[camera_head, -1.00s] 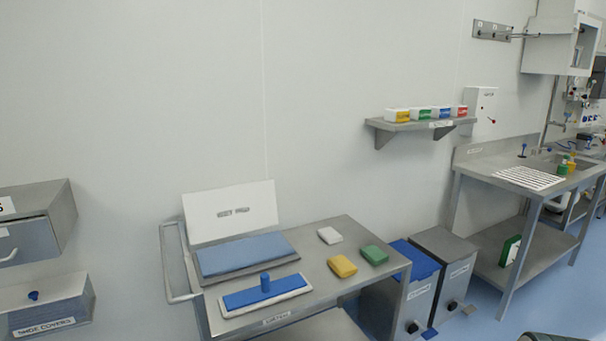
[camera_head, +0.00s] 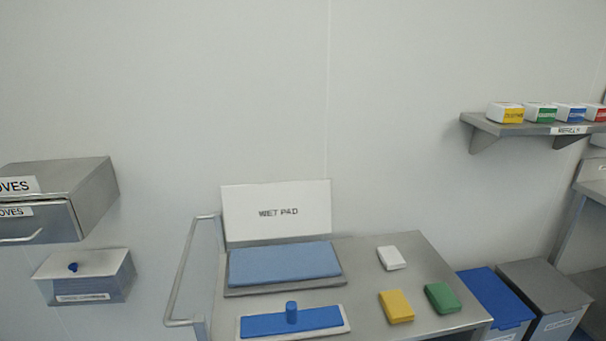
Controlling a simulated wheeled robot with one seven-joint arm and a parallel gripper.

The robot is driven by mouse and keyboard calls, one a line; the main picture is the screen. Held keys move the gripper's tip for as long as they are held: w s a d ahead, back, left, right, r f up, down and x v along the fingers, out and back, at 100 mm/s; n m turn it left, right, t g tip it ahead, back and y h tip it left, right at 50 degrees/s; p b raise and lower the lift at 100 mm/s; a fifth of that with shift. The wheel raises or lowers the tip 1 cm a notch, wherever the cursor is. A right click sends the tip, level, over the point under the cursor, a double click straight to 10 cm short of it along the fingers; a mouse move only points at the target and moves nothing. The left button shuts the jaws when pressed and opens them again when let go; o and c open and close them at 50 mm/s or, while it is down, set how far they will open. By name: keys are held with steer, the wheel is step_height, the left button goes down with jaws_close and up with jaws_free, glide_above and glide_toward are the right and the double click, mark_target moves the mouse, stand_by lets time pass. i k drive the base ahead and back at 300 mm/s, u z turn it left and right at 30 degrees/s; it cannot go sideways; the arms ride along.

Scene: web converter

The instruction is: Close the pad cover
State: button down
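The pad cover (camera_head: 277,212) is a white panel marked "WET PAD". It stands raised, nearly upright, at the back of the steel cart, against the wall side. In front of it lies a blue pad (camera_head: 284,264) in a shallow grey tray (camera_head: 237,292), uncovered. My gripper is not in view.
The steel cart (camera_head: 440,262) has a handle rail (camera_head: 185,270) on its left. On it are a blue holder with a knob (camera_head: 291,316) and white (camera_head: 391,258), yellow (camera_head: 396,307) and green (camera_head: 442,298) blocks. A glove box (camera_head: 75,190) is left; bins (camera_head: 545,290) stand right.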

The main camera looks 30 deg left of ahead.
mark_target(271, 210)
steer(key=u, duration=0.8)
steer(key=i, duration=0.9)
steer(key=u, duration=1)
